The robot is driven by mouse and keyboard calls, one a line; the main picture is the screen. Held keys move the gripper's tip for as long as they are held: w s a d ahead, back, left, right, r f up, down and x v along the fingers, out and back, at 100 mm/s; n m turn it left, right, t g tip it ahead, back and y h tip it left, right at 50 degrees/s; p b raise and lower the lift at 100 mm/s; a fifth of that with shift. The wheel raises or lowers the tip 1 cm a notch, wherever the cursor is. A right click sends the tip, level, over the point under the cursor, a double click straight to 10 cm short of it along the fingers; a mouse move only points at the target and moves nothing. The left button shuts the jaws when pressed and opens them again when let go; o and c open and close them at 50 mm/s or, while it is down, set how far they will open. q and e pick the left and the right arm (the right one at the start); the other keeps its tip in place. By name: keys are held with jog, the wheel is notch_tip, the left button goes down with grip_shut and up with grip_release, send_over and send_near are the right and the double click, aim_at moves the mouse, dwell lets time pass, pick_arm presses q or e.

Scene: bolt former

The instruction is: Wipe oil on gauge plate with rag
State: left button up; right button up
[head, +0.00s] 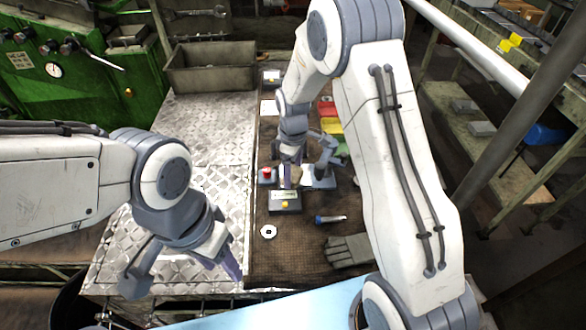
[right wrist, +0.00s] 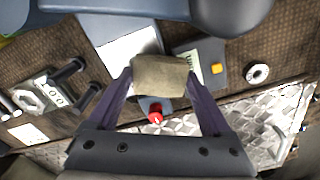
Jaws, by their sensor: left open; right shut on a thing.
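My right gripper (right wrist: 160,82) is shut on a folded olive-brown rag (right wrist: 160,76), which spans between its fingers in the right wrist view. Beside and partly under the rag in that view is a bright flat plate (right wrist: 122,48) that looks like the gauge plate; it also shows in the head view (head: 320,181). I cannot tell whether the rag touches it, and no oil is clearly visible. In the head view my right gripper (head: 290,176) is low over the dark mat. My left gripper (head: 183,270) is open and empty over the metal table's near left.
A red button (head: 266,174), a grey box with a yellow button (head: 285,203) and a white ring (head: 268,231) are close by. A glove (head: 348,251) lies at the near right. Bolts (right wrist: 66,72) lie left in the wrist view. The diamond-plate surface (head: 205,140) is largely clear.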

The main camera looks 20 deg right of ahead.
jog(key=shift+f+b, duration=0.4)
jog(key=shift+f, duration=0.2)
dwell(0.6)
jog(key=shift+w+d+r, duration=0.1)
jog(key=shift+w, duration=0.45)
jog(key=shift+w+d+p, duration=0.25)
jog(key=shift+w+p, duration=0.2)
jog(key=shift+w, duration=0.7)
jog(key=shift+w+d, duration=0.15)
jog(key=shift+w, duration=0.65)
jog(key=shift+w+d, duration=0.15)
jog(key=shift+w, duration=0.65)
jog(key=shift+w+f, duration=0.15)
jog(key=shift+f, duration=0.1)
